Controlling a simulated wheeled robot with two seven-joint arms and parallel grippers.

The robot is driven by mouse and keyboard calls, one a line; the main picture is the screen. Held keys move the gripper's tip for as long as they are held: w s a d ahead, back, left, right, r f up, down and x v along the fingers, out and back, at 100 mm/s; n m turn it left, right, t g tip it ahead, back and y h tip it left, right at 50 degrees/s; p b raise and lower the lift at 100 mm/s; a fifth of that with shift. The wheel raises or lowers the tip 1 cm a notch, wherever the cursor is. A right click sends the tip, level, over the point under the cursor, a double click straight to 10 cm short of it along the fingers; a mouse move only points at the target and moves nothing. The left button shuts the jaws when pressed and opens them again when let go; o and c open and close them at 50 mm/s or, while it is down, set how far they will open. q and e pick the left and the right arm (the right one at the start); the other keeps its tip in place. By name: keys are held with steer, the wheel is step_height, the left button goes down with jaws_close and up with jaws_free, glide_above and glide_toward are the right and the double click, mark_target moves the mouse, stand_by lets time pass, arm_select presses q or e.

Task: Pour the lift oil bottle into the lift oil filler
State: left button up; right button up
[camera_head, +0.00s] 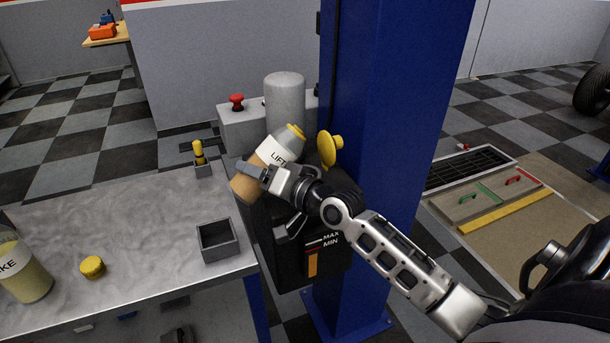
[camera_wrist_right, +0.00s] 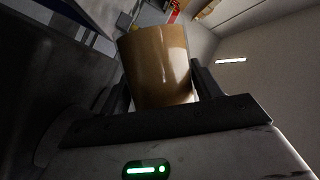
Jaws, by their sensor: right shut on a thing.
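The lift oil bottle (camera_head: 277,150), with an amber body and a white label reading LIFT, is held over the black lift oil tank (camera_head: 285,245). It leans, its yellow top end towards the upper right and its amber base towards the lower left. My right gripper (camera_head: 262,177) is shut around its body. In the right wrist view the bottle's amber base (camera_wrist_right: 160,65) sits between the fingers. A yellow round cap (camera_head: 331,150) stands up beside the blue post, just right of the bottle's top. The filler opening is hidden behind bottle and gripper. My left gripper is not in view.
The blue post (camera_head: 390,110) rises close to the tank. A grey cylinder (camera_head: 285,100) stands behind the bottle. The metal bench (camera_head: 140,220) holds an open grey box (camera_head: 217,240), a loose yellow cap (camera_head: 92,267) and another labelled bottle (camera_head: 22,275). The bench's middle is clear.

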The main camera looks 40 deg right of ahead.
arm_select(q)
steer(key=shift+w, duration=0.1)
arm_select(e)
steer(key=shift+a+r, duration=0.1)
arm_select(q)
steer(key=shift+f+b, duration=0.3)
steer(key=shift+b, duration=0.25)
arm_select(e)
steer(key=shift+a+m, duration=0.15)
steer(key=shift+m, duration=0.25)
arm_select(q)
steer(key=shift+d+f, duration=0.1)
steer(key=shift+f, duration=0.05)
arm_select(e)
steer(key=shift+a+y, duration=0.15)
steer(key=shift+y, duration=0.15)
arm_select(q)
steer(key=shift+b, duration=0.5)
arm_select(e)
steer(key=shift+m+t, duration=0.3)
steer(key=shift+m, duration=0.1)
arm_select(q)
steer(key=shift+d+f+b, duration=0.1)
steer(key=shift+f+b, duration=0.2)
steer(key=shift+b, duration=0.1)
arm_select(e)
steer(key=shift+w+a+r+m, duration=0.1)
steer(key=shift+a+m, duration=0.15)
steer(key=shift+m, duration=0.15)
